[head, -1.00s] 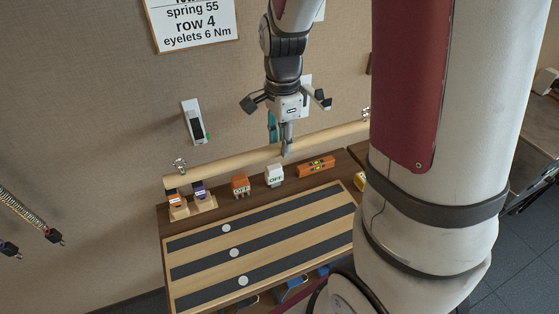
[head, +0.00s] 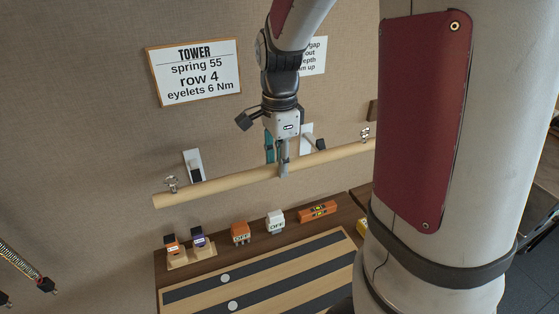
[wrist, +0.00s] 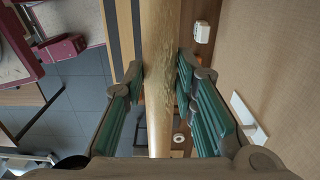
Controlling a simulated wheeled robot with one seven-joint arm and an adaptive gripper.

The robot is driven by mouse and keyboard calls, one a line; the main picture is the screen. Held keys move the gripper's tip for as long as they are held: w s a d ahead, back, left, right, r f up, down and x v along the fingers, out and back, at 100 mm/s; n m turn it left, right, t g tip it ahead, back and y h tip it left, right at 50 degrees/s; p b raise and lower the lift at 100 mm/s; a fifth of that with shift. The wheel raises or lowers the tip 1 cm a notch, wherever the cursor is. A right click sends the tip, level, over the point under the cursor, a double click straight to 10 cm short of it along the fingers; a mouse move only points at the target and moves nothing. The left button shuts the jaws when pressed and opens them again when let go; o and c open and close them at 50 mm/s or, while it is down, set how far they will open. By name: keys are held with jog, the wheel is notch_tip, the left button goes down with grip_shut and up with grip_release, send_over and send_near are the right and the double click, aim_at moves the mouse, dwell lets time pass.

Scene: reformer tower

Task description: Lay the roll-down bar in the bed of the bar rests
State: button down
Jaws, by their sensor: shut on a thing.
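The roll-down bar (head: 225,186) is a long pale wooden rod with a small metal eyelet (head: 170,184) near its left end and another (head: 365,134) toward the right. My gripper (head: 278,166) is shut on the bar near its middle and holds it above the bench, in front of the wall. In the wrist view, the bar (wrist: 160,115) runs lengthwise between the green-padded fingers (wrist: 160,78). The bar slopes up to the right in the head view. My arm hides its right end.
The wooden bench (head: 215,268) below has dark strips and white discs. Along its back stand a wooden stand (head: 192,258) with two small devices, an orange block (head: 240,233), a white OFF block (head: 275,221) and an orange level (head: 318,211). A sign (head: 195,72) hangs above.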

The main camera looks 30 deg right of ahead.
jog(key=shift+r, duration=0.1)
jog(key=w+d+f+b, duration=0.2)
jog(key=w+b, duration=0.2)
jog(key=w, duration=0.5)
jog(key=shift+w, duration=0.4)
jog(key=shift+f, duration=1.65)
dwell(1.0)
jog(key=c, duration=1.2)
grip_release()
